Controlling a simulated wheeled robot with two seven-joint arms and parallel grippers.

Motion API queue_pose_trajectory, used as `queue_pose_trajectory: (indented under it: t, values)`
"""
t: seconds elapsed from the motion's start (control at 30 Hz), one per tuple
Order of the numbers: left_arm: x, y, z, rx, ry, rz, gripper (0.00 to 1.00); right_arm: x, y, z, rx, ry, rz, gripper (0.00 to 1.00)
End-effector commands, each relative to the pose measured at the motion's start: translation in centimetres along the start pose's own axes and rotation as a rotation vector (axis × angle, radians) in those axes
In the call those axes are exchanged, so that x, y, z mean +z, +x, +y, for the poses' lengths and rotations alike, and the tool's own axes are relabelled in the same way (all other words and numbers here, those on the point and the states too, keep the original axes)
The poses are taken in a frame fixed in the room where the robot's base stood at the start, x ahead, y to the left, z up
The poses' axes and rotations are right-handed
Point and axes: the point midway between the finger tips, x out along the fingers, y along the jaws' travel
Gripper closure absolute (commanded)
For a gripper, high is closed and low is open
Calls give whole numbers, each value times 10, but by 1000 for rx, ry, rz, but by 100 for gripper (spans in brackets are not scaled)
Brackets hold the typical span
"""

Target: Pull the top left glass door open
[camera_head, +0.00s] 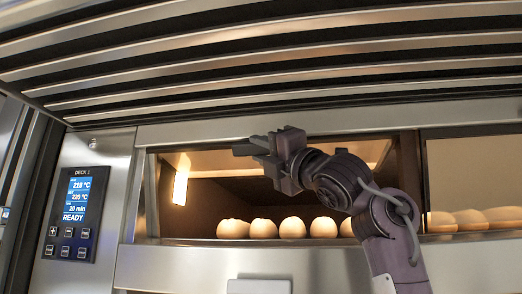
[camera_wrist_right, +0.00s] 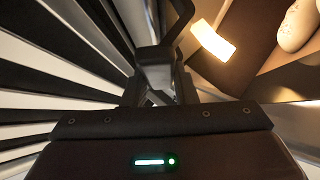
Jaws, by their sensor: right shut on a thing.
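The top left glass door (camera_head: 200,190) is a wide window in a steel frame at the middle of the head view. A row of pale round buns (camera_head: 292,228) shows behind it. My right gripper (camera_head: 262,152) is at the upper edge of this window, left of its middle. It is shut on what seems to be the door's handle, which the gripper mostly hides. In the right wrist view the fingers (camera_wrist_right: 155,75) are together around a dark part. I cannot tell whether the door stands slightly open. My left gripper is out of view.
A control panel (camera_head: 77,205) reading DECK 1 and READY is left of the door. Metal slats (camera_head: 260,60) overhang above. A second window (camera_head: 470,180) with buns is at the right. A lit lamp (camera_head: 180,185) glows inside the oven.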

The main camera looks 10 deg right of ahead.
Motion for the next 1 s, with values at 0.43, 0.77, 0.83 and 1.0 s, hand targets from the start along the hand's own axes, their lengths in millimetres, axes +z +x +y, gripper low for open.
queue_pose_trajectory:
  t: [0.43,0.77,0.83,1.0]
  values:
    - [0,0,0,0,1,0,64,1,0,0,-2,0,-1,53]
    - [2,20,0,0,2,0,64,0,-28,-3,1,-3,-5,53]
    - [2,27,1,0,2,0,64,0,-41,-4,0,-4,-5,53]
    - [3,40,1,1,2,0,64,1,-67,-3,-1,-2,-5,53]
